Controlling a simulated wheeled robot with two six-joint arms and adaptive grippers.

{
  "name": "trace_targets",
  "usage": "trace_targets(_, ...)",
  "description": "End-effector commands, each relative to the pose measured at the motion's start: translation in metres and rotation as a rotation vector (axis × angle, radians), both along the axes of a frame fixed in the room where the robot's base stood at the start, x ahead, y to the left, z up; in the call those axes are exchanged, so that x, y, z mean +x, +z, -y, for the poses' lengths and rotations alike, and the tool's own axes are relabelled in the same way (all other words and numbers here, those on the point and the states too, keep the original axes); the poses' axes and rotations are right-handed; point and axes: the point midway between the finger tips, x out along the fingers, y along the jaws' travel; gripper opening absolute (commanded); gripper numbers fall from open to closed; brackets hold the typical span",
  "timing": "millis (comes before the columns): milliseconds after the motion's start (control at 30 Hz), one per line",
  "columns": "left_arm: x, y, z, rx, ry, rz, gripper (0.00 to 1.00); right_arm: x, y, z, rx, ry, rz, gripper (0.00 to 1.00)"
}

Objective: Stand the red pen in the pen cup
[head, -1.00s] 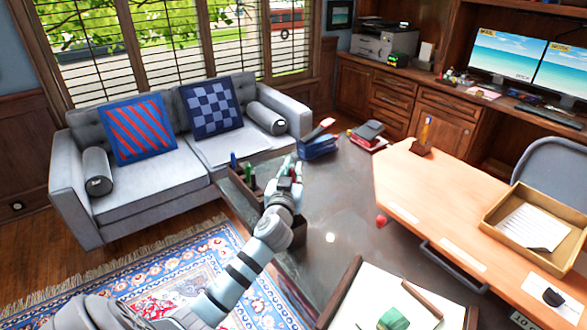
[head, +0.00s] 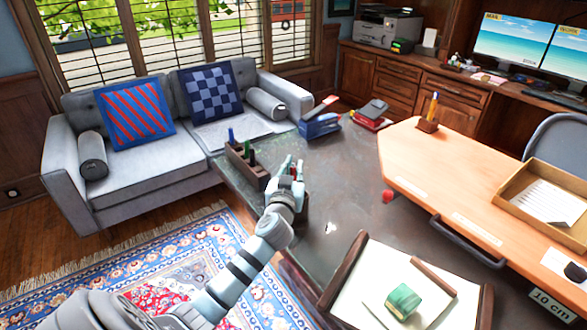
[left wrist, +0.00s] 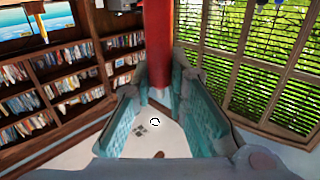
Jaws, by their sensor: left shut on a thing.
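My left gripper (head: 291,168) is above the dark desk, its fingers shut on the red pen (head: 295,172). Only a little red shows between the fingertips in the head view. In the left wrist view the red pen (left wrist: 158,45) is a thick cylinder running from between the fingers to the top edge. A dark brown cup-like holder (head: 304,210) is just beside and below the gripper, partly hidden by it; its opening cannot be made out. My right gripper is not in view.
A brown rack (head: 236,156) with blue, green and black pens stands left of the gripper. A blue stapler-like object (head: 320,126) is behind. A tray (head: 345,272) with a green block (head: 403,301) is in front. A wooden desk (head: 470,185) is right.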

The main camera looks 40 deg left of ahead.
Motion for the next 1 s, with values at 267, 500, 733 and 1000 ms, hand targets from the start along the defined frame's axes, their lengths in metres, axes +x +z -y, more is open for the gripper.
trace_targets(267,0.000,0.000,0.000,0.000,0.000,0.000,0.37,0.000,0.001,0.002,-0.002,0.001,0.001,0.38)
trace_targets(500,-0.003,0.000,0.002,0.000,-0.001,-0.001,0.37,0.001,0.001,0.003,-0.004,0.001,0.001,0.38)
trace_targets(733,-0.047,0.000,0.026,-0.001,-0.003,-0.001,0.37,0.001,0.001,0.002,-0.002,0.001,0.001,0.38)
trace_targets(1000,-0.100,0.000,0.055,-0.001,-0.002,0.000,0.37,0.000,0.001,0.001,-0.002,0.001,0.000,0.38)
